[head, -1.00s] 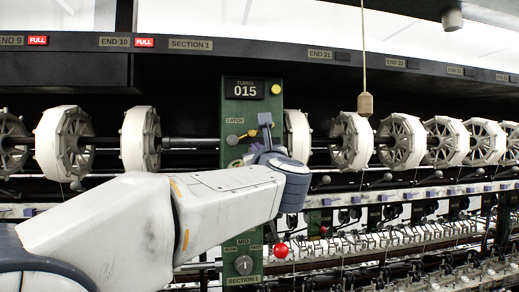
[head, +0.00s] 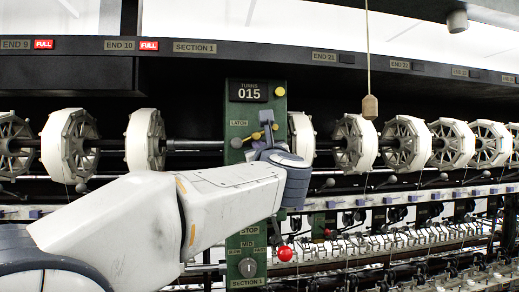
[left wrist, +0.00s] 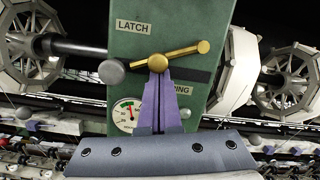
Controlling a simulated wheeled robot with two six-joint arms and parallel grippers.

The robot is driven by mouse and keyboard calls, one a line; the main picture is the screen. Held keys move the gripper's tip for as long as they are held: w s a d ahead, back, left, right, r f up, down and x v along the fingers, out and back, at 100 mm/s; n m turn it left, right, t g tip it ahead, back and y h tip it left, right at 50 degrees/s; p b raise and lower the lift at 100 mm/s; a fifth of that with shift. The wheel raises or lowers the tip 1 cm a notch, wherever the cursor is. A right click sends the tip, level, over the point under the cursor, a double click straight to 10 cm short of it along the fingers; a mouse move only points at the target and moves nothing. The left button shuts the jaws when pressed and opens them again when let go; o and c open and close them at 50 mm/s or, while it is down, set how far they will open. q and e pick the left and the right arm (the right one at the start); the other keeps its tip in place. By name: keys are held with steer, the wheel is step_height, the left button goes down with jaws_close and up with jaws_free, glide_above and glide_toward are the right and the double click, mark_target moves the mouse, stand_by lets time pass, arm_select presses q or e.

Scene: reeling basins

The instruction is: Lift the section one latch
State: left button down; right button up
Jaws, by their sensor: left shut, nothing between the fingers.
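The section one latch (left wrist: 180,54) is a brass lever on the green panel, under a LATCH label. It slopes up to the right, with a grey ball knob (left wrist: 111,72) at its left end and a round brass boss at its middle. It also shows in the head view (head: 256,135), partly behind my gripper. My left gripper (left wrist: 158,72) is shut and empty, its purple fingertips upright at the lower edge of the brass boss. In the head view the left gripper (head: 267,122) is in front of the panel. Whether the fingertips touch the latch is unclear. My right gripper is out of view.
The green section panel (head: 238,112) carries a turns counter (head: 248,91) reading 015 and a speed knob (head: 247,267). A red ball (head: 285,253) sits low on its right. White reels stand on both sides. A cord with a wooden handle (head: 370,107) hangs to the right.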

arm_select(q)
steer(key=shift+r, duration=0.1)
steer(key=shift+a+r+p, duration=0.25)
steer(key=shift+r+p, duration=0.25)
steer(key=shift+r, duration=0.55)
steer(key=shift+d+r+p, duration=0.1)
steer(key=shift+r+p, duration=0.6)
steer(key=shift+r, duration=0.1)
